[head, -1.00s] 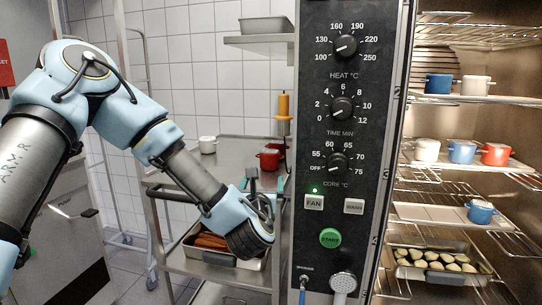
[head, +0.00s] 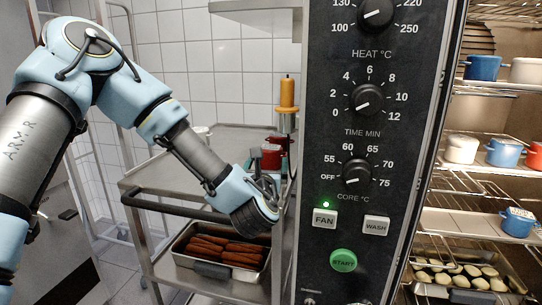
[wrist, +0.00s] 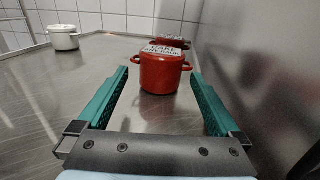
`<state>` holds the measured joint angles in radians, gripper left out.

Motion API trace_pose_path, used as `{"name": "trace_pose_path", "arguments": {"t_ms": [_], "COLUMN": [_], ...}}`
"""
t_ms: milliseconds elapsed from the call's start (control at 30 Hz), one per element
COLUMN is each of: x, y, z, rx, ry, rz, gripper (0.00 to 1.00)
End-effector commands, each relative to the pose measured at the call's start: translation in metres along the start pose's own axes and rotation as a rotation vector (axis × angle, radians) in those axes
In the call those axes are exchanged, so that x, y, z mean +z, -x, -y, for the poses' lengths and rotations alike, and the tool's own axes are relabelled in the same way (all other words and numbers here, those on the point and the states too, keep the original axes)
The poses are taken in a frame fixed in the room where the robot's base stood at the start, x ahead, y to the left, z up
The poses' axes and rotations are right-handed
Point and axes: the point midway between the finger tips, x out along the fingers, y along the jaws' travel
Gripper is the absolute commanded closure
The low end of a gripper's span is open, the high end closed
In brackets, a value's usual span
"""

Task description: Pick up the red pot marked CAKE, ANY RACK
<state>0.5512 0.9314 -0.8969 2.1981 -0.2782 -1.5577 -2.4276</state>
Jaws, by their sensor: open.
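The red pot (wrist: 162,75) with a white label reading CAKE, ANY RACK on its lid stands upright on the steel trolley top in the wrist view. My gripper (wrist: 165,82) is open, its green fingers on either side of the pot's near part, with gaps left and right and no contact visible. In the head view my gripper (head: 268,178) is low beside the oven panel, and a red pot (head: 271,158) shows just beyond it, partly hidden. Another red pot (wrist: 172,42) stands behind the labelled one, mostly hidden.
A white pot (wrist: 63,37) stands at the back left of the trolley top (head: 222,140). A steel wall (wrist: 245,75) runs close on the right. The oven panel (head: 365,130) stands right of my arm. Pots sit on oven racks, including a blue one (head: 517,222) with a labelled lid.

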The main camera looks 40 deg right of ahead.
Motion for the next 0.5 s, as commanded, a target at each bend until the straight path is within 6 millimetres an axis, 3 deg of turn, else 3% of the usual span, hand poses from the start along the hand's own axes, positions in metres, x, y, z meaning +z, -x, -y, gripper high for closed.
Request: {"name": "trace_pose_path", "arguments": {"t_ms": [300,500], "x": [0.002,0.002], "y": [-0.043,-0.058], "z": [0.0,0.001], "rx": [0.002,0.0], "ry": [0.001,0.0], "rz": [0.001,0.0], "gripper": [0.0,0.0]}}
